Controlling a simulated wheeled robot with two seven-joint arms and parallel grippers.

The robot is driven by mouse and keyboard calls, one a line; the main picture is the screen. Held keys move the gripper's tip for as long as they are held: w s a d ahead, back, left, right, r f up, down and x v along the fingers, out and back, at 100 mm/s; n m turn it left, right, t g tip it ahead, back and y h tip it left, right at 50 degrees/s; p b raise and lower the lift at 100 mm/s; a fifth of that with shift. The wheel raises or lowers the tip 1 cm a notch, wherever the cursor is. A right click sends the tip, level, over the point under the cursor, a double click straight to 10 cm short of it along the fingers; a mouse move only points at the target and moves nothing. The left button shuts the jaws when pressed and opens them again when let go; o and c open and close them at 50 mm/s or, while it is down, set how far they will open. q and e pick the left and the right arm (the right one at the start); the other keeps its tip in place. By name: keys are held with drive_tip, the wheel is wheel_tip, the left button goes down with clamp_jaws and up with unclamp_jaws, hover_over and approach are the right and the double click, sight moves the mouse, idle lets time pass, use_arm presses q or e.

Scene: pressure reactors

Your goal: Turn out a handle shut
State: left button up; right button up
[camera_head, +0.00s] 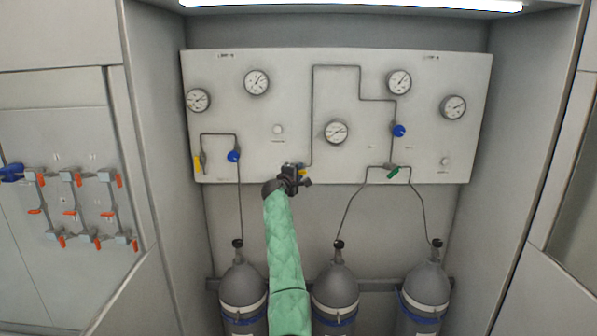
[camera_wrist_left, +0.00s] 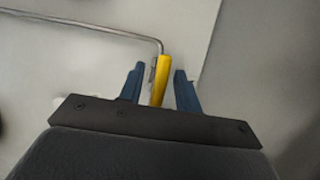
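A yellow handle (camera_wrist_left: 161,78) sits at the end of a thin grey pipe (camera_wrist_left: 90,20) in the left wrist view. My left gripper (camera_wrist_left: 158,85) has its two blue fingers apart, one on each side of the handle, with a gap visible on the right side. In the head view my left gripper (camera_head: 290,180) is at the lower edge of the panel (camera_head: 300,110), and a bit of the yellow handle (camera_head: 302,170) shows beside it. The gripper hides most of that handle. Another yellow handle (camera_head: 198,163) hangs at the panel's left. My right gripper is not in view.
Blue knobs (camera_head: 234,156) (camera_head: 398,131) and a green handle (camera_head: 393,173) are on the panel with several gauges. Gas cylinders (camera_head: 335,285) stand below. Red-handled valves (camera_head: 70,208) line the left wall. Space in front of the panel's right half is clear.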

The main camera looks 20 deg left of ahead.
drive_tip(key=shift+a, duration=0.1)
use_arm(q)
clamp_jaws()
